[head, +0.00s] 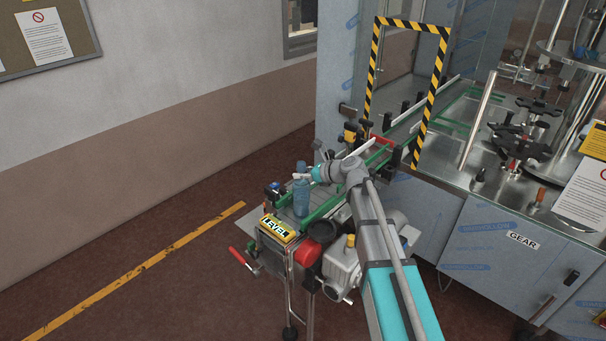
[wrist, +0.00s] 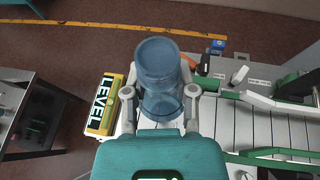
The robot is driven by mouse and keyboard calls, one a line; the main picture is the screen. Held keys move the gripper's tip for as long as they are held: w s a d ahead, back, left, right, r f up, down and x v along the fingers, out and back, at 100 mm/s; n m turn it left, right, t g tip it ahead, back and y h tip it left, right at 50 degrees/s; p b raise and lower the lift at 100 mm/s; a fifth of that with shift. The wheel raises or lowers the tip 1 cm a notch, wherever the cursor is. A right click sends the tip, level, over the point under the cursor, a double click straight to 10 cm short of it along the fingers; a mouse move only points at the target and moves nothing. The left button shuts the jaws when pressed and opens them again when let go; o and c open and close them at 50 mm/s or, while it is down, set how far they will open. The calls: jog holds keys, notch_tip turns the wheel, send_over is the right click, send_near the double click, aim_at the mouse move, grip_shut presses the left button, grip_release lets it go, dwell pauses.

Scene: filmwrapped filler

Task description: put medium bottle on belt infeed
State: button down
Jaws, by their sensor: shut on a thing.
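The medium bottle (head: 301,198) is blue and see-through and stands upright at the near end of the belt infeed, as the head view shows. In the wrist view the bottle (wrist: 160,75) is between the two fingers of my gripper (wrist: 158,97), which is shut on it. The belt infeed (wrist: 230,125) is a pale slatted conveyor with green guide rails, under and to the right of the bottle. Whether the bottle's base touches the belt cannot be told. In the head view my gripper (head: 304,176) is partly hidden by my wrist.
A yellow LEVEL sign (head: 278,228) is at the infeed's near end, close to the bottle. A black-and-yellow striped frame (head: 438,75) surrounds the machine opening further along the belt. A red lever (head: 240,257) sticks out at the near left. Open floor lies to the left.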

jog(key=shift+c, duration=2.1)
grip_release()
jog(key=shift+r, duration=0.15)
jog(key=p+v, duration=0.5)
jog(key=v, duration=0.7)
jog(key=s+d+f+n+g+h, duration=0.3)
jog(key=s+d+f+n+h, duration=0.2)
jog(key=s+n, duration=0.5)
jog(key=s+d+f+n+g+h, duration=0.3)
jog(key=s+d+f+n+h, duration=0.3)
jog(key=s+n, duration=0.4)
jog(key=d+n+h, duration=0.1)
jog(key=d+n, duration=0.1)
jog(key=n, duration=0.1)
jog(key=shift+s+d+f, duration=0.25)
jog(key=shift+s+d, duration=0.05)
jog(key=shift+s, duration=0.05)
